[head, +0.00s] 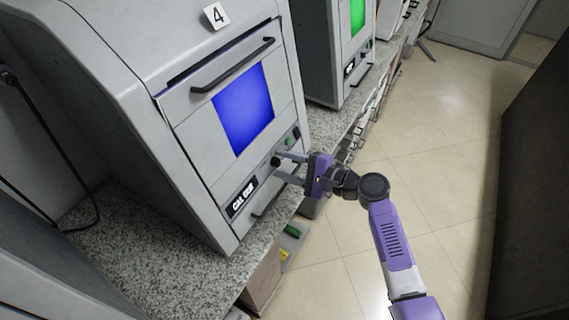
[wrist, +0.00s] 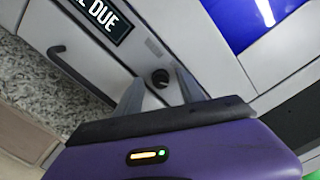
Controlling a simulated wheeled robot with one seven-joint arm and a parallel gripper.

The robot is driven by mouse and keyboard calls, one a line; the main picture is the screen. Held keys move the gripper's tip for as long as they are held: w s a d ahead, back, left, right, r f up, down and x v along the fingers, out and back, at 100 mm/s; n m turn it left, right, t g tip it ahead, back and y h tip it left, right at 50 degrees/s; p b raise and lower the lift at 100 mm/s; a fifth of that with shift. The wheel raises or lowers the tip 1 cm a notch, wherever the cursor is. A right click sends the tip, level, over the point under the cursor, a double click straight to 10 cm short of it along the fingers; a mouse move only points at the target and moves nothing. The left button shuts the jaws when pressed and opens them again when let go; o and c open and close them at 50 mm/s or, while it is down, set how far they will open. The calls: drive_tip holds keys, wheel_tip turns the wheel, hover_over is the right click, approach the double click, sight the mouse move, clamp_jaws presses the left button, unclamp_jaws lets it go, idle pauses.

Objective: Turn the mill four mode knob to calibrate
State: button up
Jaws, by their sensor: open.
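Mill four (head: 150,120) is the grey machine with a "4" label (head: 217,16) on top and a blue screen (head: 244,108). Its dark round mode knob (head: 276,161) sits on the front panel below the screen, and in the wrist view the knob (wrist: 160,77) shows between and just beyond my fingers. A "CAL DUE" sign (head: 242,197) is left of the knob. My gripper (head: 285,168) is open, with one finger on either side of the knob; in the wrist view its fingers (wrist: 160,92) are apart. I cannot tell whether they touch the knob.
A handle bar (head: 233,66) crosses the door above the screen, and a lower handle (wrist: 56,49) is near the counter. The speckled counter (head: 130,240) runs under the machines. A second machine with a green screen (head: 357,14) stands beyond. The tiled floor (head: 425,130) is clear at right.

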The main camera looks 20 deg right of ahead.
drive_tip(key=shift+c, duration=0.5)
clamp_jaws()
